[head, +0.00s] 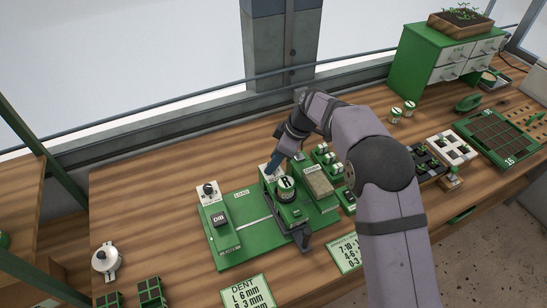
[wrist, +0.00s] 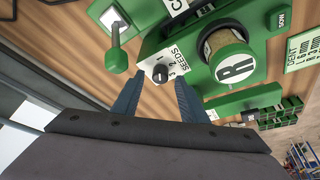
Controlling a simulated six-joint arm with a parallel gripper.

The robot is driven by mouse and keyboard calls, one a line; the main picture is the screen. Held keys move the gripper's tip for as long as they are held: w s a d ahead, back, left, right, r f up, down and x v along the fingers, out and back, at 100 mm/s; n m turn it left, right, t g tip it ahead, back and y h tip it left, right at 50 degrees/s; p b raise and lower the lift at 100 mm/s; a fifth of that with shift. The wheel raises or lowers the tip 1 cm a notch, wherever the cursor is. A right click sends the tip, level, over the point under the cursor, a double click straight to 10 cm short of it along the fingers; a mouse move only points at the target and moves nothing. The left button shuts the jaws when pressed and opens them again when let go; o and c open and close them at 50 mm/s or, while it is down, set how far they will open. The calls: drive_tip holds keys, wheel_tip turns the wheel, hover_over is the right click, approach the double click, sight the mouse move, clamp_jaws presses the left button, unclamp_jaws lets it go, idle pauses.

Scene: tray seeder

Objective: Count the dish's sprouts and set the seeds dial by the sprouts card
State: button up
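The seeds dial (wrist: 160,73) is a small dark knob on a white plate marked SEEDS, with the numbers 1, 2 and 3 beside it. My gripper (wrist: 159,82) is open, with its blue fingers apart on either side of the knob; I cannot tell whether they touch it. In the head view my gripper (head: 271,168) points down at the green seeder (head: 231,254), partly hiding the dial plate. A card (head: 346,252) with number ranges such as 7-10 and 0-3 lies at the seeder's front right. I cannot make out the sprout dish clearly.
A round drum marked R (head: 286,188) stands close to my gripper. Another dial (head: 208,189) and a DIB block (head: 220,217) are at the seeder's left. A DENT card (head: 248,294) lies in front. Cell trays (head: 497,135) and a green cabinet (head: 415,63) stand to the right.

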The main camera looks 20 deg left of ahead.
drive_tip(key=shift+a+f, duration=0.15)
drive_tip(key=shift+f, duration=0.15)
drive_tip(key=shift+c, duration=0.5)
clamp_jaws()
